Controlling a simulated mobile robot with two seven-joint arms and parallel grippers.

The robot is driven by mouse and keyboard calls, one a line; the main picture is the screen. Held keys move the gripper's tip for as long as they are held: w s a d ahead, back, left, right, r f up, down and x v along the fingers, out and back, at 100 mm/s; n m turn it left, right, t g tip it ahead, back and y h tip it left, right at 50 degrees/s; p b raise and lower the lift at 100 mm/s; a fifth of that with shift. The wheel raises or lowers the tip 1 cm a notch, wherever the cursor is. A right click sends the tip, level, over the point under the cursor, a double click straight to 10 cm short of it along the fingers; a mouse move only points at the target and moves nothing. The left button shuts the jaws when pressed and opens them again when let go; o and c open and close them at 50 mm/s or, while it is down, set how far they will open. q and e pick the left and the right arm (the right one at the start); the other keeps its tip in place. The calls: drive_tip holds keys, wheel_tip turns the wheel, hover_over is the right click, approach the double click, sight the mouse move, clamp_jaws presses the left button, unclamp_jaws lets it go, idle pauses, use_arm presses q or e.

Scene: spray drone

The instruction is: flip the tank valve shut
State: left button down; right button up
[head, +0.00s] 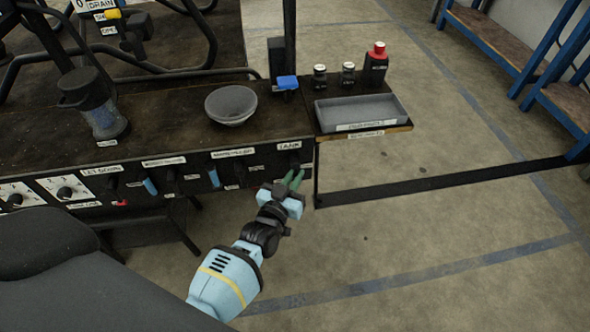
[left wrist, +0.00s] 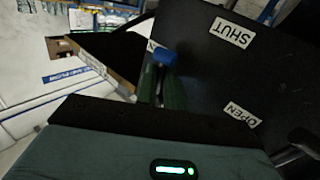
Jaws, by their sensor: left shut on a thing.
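The tank valve has a blue handle (left wrist: 163,57) on the dark front panel (left wrist: 205,75), seen in the left wrist view. A SHUT label (left wrist: 232,32) and an OPEN label (left wrist: 241,116) sit on that panel, upside down in this view. My left gripper (head: 292,180) reaches the panel just below the TANK label (head: 289,145) in the head view. Its green fingers (left wrist: 162,86) are shut on the blue handle, whose tip shows between them. The fingers hide most of the handle, so its exact angle is hard to tell. My right gripper is not in view.
Other valves with blue handles (head: 214,177) line the panel to the left. A grey bowl (head: 231,105) and a clear jug (head: 101,113) stand on the bench top. A grey tray (head: 358,110) and several bottles (head: 375,63) sit at the right end. The floor to the right is open.

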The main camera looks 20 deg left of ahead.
use_arm(q)
drive_tip(key=shift+s+a+m+g+p, duration=0.15)
drive_tip(key=shift+m+g+p, duration=0.25)
drive_tip(key=shift+p, duration=0.3)
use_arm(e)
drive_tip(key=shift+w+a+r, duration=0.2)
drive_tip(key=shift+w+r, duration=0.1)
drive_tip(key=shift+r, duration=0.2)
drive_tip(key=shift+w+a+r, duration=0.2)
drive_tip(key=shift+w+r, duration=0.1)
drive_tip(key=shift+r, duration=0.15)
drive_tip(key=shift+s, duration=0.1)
use_arm(q)
drive_tip(key=c, duration=1.5)
unclamp_jaws()
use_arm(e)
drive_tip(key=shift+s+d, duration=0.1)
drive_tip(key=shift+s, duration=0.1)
use_arm(q)
drive_tip(key=shift+s, duration=0.1)
